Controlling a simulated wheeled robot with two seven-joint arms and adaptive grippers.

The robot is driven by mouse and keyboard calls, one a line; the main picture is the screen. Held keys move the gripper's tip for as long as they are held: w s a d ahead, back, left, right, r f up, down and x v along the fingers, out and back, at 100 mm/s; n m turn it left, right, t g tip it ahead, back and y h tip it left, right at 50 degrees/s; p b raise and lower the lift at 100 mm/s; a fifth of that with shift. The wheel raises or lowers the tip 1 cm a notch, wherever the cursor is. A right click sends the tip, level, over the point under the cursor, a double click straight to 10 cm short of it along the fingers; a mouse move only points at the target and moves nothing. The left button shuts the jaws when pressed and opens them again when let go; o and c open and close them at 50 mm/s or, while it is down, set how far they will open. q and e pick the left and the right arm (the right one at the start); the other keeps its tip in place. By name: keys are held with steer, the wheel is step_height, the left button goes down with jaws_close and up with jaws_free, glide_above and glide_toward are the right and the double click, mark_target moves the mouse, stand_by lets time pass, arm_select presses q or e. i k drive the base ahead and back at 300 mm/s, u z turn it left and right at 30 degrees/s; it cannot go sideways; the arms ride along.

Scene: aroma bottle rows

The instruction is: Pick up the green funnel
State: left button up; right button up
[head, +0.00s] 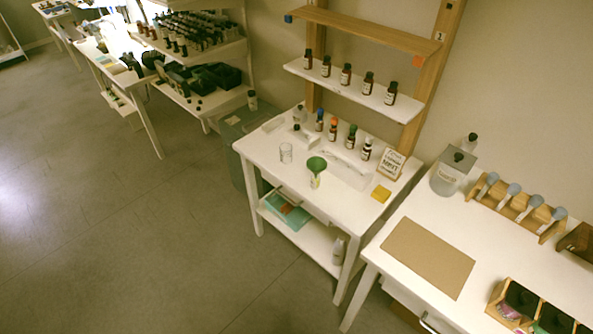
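The green funnel (317,164) sits upright on top of a small bottle or vial (315,181) with a pale label. It stands near the front edge of the white table (262,160) in the middle of the head view. I cannot tell how far its spout goes into the vessel beneath. Neither of my grippers shows in the head view.
A clear glass beaker (286,152) stands left of the funnel. Several bottles with coloured caps, a white tray (345,172), a small sign (391,163) and a yellow pad (381,194) are behind and right. Open floor (150,240) lies in front.

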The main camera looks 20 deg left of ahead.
mark_target(317, 164)
steer(key=u, duration=1.4)
steer(key=i, duration=2.35)
steer(key=z, duration=2.4)
